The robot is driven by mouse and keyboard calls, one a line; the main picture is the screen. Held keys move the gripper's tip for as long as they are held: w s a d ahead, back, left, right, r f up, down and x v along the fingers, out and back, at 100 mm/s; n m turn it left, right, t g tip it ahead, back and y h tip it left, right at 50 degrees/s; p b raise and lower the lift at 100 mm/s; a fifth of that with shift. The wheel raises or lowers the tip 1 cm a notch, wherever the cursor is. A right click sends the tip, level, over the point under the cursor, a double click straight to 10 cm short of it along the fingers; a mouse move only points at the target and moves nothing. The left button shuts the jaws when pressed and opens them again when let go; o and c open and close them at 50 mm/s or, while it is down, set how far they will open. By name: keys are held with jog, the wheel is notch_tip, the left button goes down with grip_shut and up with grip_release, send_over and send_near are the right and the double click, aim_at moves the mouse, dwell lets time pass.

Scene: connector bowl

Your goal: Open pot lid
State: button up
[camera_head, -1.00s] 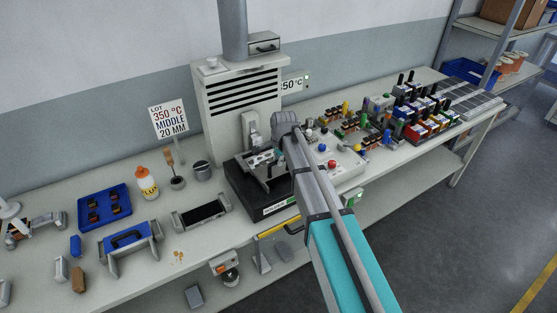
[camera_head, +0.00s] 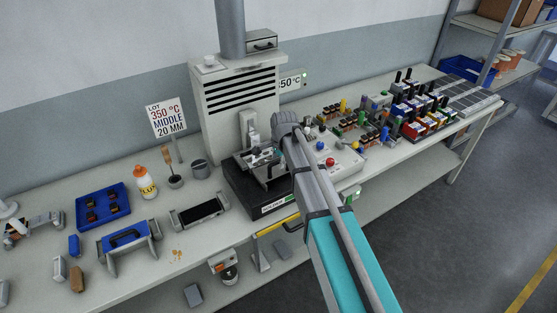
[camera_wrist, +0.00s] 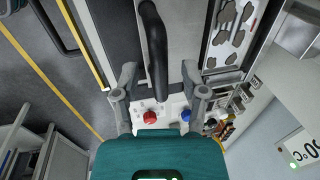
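The pot is a black box (camera_head: 272,206) with a white label on its front, on the bench below a slotted grey hood. My arm reaches over it from the front, and my gripper (camera_head: 262,160) is above its top, partly hidden by small parts there. In the wrist view, a black curved handle (camera_wrist: 155,45) runs down from the top edge over a dark grey surface that appears to be the lid (camera_wrist: 116,35). My gripper (camera_wrist: 158,88) is open, one finger on each side of the handle's lower end. I cannot tell whether either finger touches it. The lid appears closed.
Right of the pot is a panel with a red button (camera_wrist: 150,118) and a blue button (camera_wrist: 186,115). Several connector parts stand farther right. Left are a metal can (camera_head: 200,168), a bottle (camera_head: 147,184), a blue tray (camera_head: 80,214) and a blue-topped fixture (camera_head: 126,238).

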jog(key=shift+w+a, duration=0.1)
jog(key=shift+w, duration=0.05)
dwell(0.3)
jog(key=shift+w+a, duration=0.25)
jog(key=shift+w, duration=0.15)
jog(key=shift+r+p, duration=0.25)
jog(key=shift+p, duration=0.05)
notch_tip(320, 180, up, 13)
jog(key=s+d+p, duration=0.1)
jog(key=s+p, duration=0.1)
jog(key=p, duration=1.1)
jog(key=s+d+f+n+g+h+b, duration=0.1)
jog(key=s+d+f+n+b, duration=0.9)
jog(key=s+d+f+b, duration=0.9)
jog(key=shift+s+d+f+g+b, duration=0.35)
jog(key=shift+d+f+b, duration=0.2)
jog(key=shift+f+b, duration=0.85)
jog(key=shift+s, duration=0.1)
jog(key=shift+s+d+n, duration=0.6)
jog(key=shift+s, duration=0.3)
